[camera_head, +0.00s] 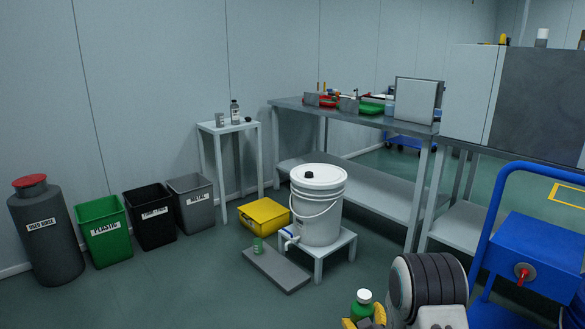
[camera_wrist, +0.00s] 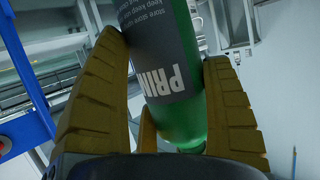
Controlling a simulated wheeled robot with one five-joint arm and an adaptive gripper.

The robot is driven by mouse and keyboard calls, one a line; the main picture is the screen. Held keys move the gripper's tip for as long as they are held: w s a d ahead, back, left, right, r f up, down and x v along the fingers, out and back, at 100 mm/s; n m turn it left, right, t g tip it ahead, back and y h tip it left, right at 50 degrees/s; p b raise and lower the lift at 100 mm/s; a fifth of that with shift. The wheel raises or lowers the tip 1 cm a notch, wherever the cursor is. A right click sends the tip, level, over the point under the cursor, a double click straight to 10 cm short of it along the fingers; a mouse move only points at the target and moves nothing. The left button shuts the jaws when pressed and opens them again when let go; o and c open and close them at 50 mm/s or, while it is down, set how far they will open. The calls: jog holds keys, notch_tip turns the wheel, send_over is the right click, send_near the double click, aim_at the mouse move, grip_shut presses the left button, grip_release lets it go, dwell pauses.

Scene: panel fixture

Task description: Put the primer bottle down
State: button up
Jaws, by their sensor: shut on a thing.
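The primer bottle is green with a white cap and a dark label. In the head view the primer bottle (camera_head: 362,306) shows at the bottom edge, right of centre, held up in front of my arm. My gripper (camera_head: 365,318) has yellow fingers, shut around the bottle's body. In the wrist view the bottle (camera_wrist: 188,122) stands between the two ridged fingers of my gripper (camera_wrist: 165,95), and part of the word on its label reads "PRIM". The bottle's lower part is cut off in the head view.
A small white side table (camera_head: 228,127) holds a small bottle and cans. A white bucket (camera_head: 319,215) with a tap stands on a low stool (camera_head: 335,247), beside a grey floor slab (camera_head: 275,270) and yellow box (camera_head: 264,216). Labelled bins (camera_head: 104,230) line the left wall. A metal workbench (camera_head: 290,104) and blue cart (camera_head: 530,250) are right.

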notch_tip(320, 180, up, 33)
jog(key=a+p, duration=0.1)
jog(key=p, duration=3.2)
jog(key=shift+s+a, duration=0.3)
jog(key=shift+s, duration=0.1)
jog(key=shift+r, duration=0.1)
